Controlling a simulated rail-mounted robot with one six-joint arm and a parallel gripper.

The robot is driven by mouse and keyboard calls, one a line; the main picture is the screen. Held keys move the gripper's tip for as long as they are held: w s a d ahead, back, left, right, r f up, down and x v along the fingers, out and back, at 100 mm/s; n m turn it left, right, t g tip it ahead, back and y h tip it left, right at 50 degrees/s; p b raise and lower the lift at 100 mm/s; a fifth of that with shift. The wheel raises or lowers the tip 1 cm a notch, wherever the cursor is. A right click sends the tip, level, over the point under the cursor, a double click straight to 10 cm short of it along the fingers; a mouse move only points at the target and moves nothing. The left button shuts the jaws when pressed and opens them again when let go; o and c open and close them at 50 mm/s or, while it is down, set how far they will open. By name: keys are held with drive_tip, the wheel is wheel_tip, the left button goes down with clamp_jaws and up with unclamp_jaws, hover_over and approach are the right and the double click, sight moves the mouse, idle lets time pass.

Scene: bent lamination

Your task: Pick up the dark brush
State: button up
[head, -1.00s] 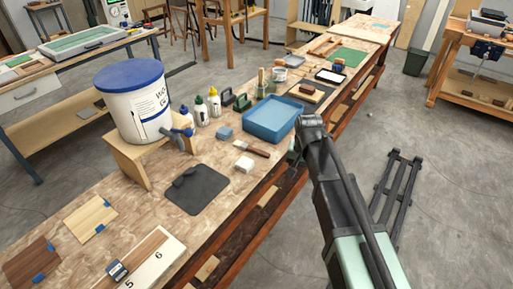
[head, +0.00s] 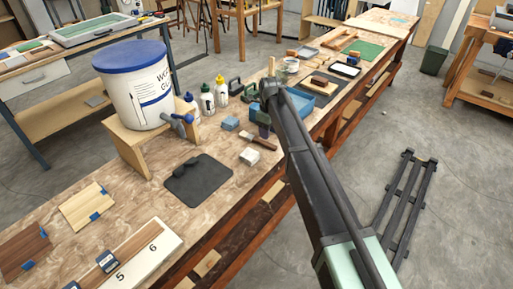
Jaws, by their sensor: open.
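A brush (head: 264,144) with a brown handle and a dark end lies flat on the workbench (head: 215,225), just behind a small white block (head: 249,156). My arm reaches over the bench from the lower right. My gripper (head: 264,131) points down just above and behind the brush, apart from it as far as I can see. It is open and looks empty. It is small and dark here, and my arm's end partly hides the area behind it.
A glue bucket (head: 135,95) on a wooden stand, several bottles (head: 207,98) and a blue block (head: 230,124) stand to the left. A blue tray (head: 310,97) is right behind my arm. A dark mat (head: 199,184) lies in front.

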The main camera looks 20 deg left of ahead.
sight(267, 143)
wheel_tip(267, 143, down, 7)
drive_tip(key=b, duration=0.5)
drive_tip(key=shift+s+a+r, duration=0.1)
drive_tip(key=shift+s+r, duration=0.05)
drive_tip(key=shift+r, duration=0.25)
drive_tip(key=shift+c, duration=0.3)
drive_tip(key=c, duration=1)
